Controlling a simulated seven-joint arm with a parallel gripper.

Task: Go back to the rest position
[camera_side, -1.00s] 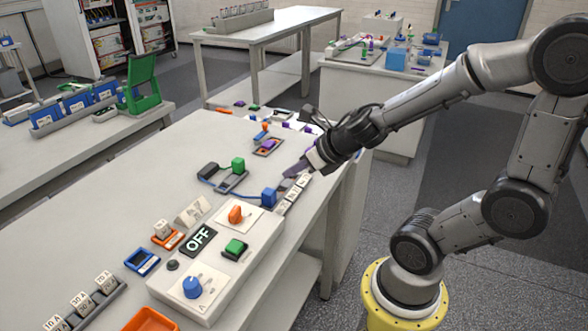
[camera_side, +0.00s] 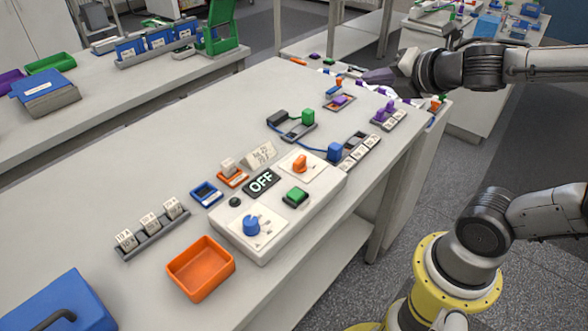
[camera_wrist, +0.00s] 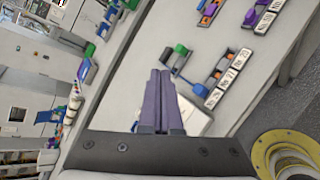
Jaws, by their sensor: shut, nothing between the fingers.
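My gripper (camera_side: 376,77) is above the far right part of the bench in the side view, raised and apart from the parts below it. Its purple-grey fingers are pressed together and empty; the closed fingers (camera_wrist: 160,100) also show in the middle of the wrist view. The white cycler box (camera_side: 335,187) sits on the bench with an OFF display (camera_side: 261,181), an orange knob (camera_side: 300,164), a green button (camera_side: 295,196) and a blue knob (camera_side: 251,225).
A blue connector (camera_side: 334,152) and a green block (camera_side: 308,116) stand on the bench below my gripper. Purple parts (camera_side: 385,110) sit in a labelled rack by the right edge. An orange bin (camera_side: 201,269) and a weight rack (camera_side: 152,241) are at the front left.

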